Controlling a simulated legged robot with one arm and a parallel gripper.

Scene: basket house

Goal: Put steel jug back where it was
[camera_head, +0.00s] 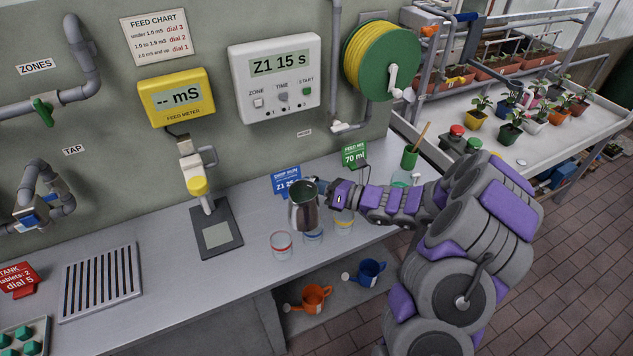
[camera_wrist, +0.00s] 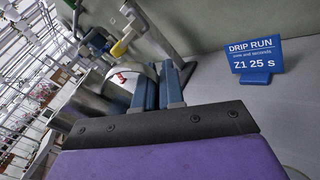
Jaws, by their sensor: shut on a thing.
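The steel jug (camera_head: 303,207) is upright above the grey bench (camera_head: 170,240), in front of the blue DRIP RUN sign (camera_head: 286,180). My gripper (camera_head: 335,194) reaches in from the right and is shut on the jug's right side. In the wrist view, my gripper's blue fingers (camera_wrist: 160,88) close on the jug's curved metal (camera_wrist: 100,105). The jug partly overlaps a blue-banded glass (camera_head: 313,235) behind or below it; I cannot tell whether the jug touches the bench.
Glasses with red (camera_head: 281,244) and yellow (camera_head: 344,222) bands stand close by. A green FEED MIX sign (camera_head: 354,154) and green cup (camera_head: 410,156) are to the right. The feed meter's dark pad (camera_head: 217,235) lies left. Bare bench lies between the pad and the slotted drain (camera_head: 101,282).

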